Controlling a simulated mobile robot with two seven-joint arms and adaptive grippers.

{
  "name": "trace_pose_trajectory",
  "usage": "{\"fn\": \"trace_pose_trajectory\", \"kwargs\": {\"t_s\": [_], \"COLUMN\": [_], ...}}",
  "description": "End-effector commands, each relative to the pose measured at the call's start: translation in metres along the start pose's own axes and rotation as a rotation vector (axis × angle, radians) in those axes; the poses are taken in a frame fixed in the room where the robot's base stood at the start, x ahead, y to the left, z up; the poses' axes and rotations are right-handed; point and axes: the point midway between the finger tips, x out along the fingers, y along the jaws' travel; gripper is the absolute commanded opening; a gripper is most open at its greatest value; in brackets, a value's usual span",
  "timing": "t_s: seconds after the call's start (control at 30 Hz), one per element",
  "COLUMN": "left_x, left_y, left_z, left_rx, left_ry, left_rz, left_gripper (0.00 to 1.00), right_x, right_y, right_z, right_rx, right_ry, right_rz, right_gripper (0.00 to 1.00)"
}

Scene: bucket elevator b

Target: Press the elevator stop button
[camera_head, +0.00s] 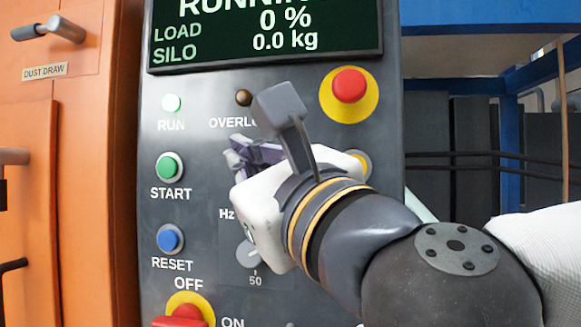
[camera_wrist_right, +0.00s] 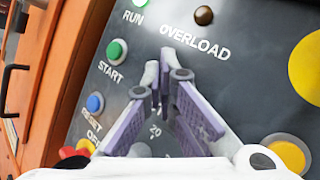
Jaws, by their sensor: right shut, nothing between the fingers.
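A dark control panel (camera_head: 215,110) fills the middle of the head view. A red mushroom button on a yellow disc (camera_head: 348,86) sits at its upper right, with no readable label. Part of that yellow disc (camera_wrist_right: 306,68) shows at the right edge of the wrist view. My right gripper (camera_head: 236,150) is in front of the panel, below the OVERLOAD lamp and left of and below the red button. In the wrist view its purple-grey fingers (camera_wrist_right: 160,92) meet at the tips, shut and empty. I cannot tell whether they touch the panel. My left gripper is not in view.
A green START button (camera_head: 169,167), a blue RESET button (camera_head: 170,238) and a red OFF/ON switch (camera_head: 184,316) line the panel's left side. A yellow round control (camera_wrist_right: 288,152) is partly hidden by my wrist. The display (camera_head: 265,32) reads RUNNING, load 0 %. An orange cabinet (camera_head: 65,120) stands left.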

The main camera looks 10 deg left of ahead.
Motion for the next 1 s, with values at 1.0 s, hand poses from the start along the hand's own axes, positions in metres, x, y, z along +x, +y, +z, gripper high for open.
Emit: {"fn": "trace_pose_trajectory", "kwargs": {"t_s": [1.0], "left_x": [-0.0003], "left_y": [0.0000], "left_z": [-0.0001], "left_rx": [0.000], "left_ry": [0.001], "left_rz": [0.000], "left_gripper": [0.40], "right_x": [0.0072], "right_y": [-0.0053], "right_z": [-0.0053], "right_rx": [0.000], "right_ry": [0.000], "right_rz": [0.000], "right_gripper": [0.00]}}
